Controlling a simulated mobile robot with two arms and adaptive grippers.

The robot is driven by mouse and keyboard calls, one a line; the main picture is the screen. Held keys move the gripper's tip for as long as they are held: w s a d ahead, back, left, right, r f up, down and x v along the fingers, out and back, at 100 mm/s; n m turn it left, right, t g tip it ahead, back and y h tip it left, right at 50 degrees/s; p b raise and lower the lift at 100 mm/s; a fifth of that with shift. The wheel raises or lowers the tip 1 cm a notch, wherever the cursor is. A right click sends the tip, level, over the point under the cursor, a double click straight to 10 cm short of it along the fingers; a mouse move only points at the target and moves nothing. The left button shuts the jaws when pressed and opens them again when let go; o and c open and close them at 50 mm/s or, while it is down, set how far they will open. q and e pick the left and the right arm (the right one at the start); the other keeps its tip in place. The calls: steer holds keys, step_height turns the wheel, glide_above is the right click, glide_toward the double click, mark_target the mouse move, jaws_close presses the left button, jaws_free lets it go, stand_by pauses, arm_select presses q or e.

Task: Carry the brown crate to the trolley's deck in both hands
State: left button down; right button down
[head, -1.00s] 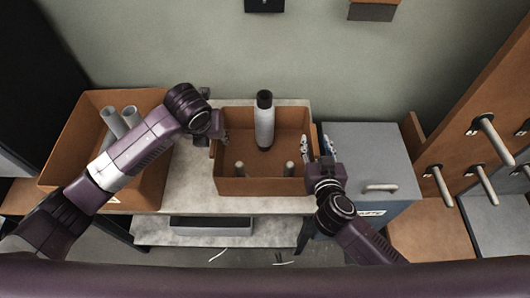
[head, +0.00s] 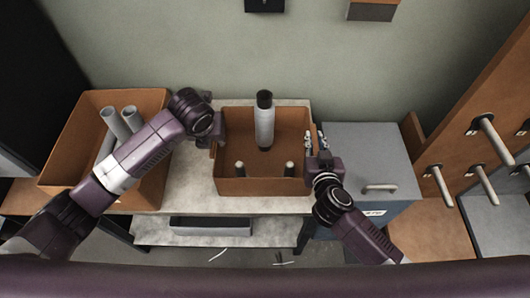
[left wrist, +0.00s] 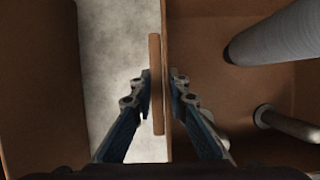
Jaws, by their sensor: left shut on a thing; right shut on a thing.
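The brown crate (head: 265,187) stands on a pale-topped bench in the middle of the head view. Inside it are a grey tube with a dark top (head: 264,125) and two short upright pegs. My left gripper (head: 219,127) is shut on the crate's left side. In the left wrist view, its fingers (left wrist: 160,90) sit on both sides of the crate's left wall and the brown strip (left wrist: 155,55) beside it. My right gripper (head: 316,140) is shut on the crate's right side. The crate looks level. I cannot pick out the trolley for certain.
A larger brown bin (head: 153,180) with grey tubes stands at the left. A grey-blue cabinet (head: 365,150) with a handle is close on the right. Farther right, a brown board (head: 460,145) carries several protruding pegs.

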arm_select(q)
steer(key=shift+r, duration=0.2)
arm_select(e)
steer(key=shift+r, duration=0.25)
